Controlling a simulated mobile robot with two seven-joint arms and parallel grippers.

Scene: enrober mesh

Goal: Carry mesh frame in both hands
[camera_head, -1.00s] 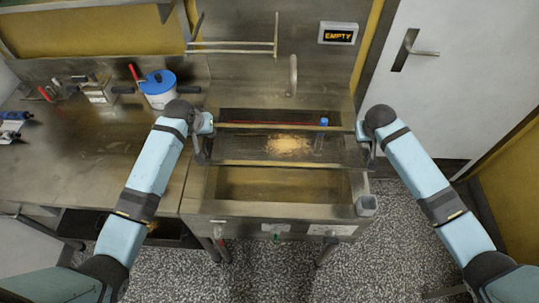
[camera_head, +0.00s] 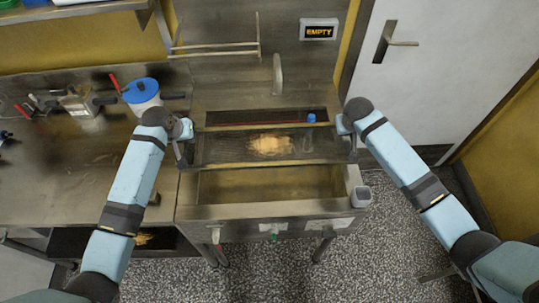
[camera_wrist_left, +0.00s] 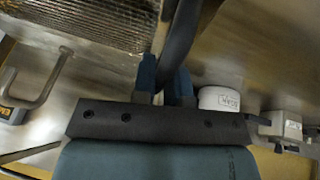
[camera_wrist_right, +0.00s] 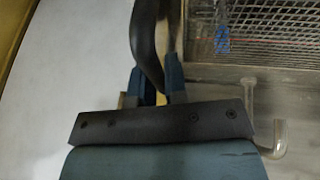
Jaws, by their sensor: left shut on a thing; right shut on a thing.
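The mesh frame (camera_head: 222,148) is a long, dark mesh panel. It spans between my two grippers above the steel basin unit (camera_head: 200,213), looking roughly level. My left gripper (camera_head: 184,150) is shut on its left end handle; in the left wrist view the dark handle (camera_wrist_left: 180,45) runs between the fingers. My right gripper (camera_head: 348,145) is shut on the right end handle, a dark curved bar (camera_wrist_right: 147,50) in the right wrist view. A tan crumb pile (camera_head: 270,145) shows at the mesh's middle; I cannot tell whether it lies on or below it. The fingertips are partly hidden.
A wall rack (camera_head: 215,48), a tap (camera_head: 277,75) and an "EMPTY" sign (camera_head: 319,31) are behind. A door (camera_head: 440,60) is at right.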

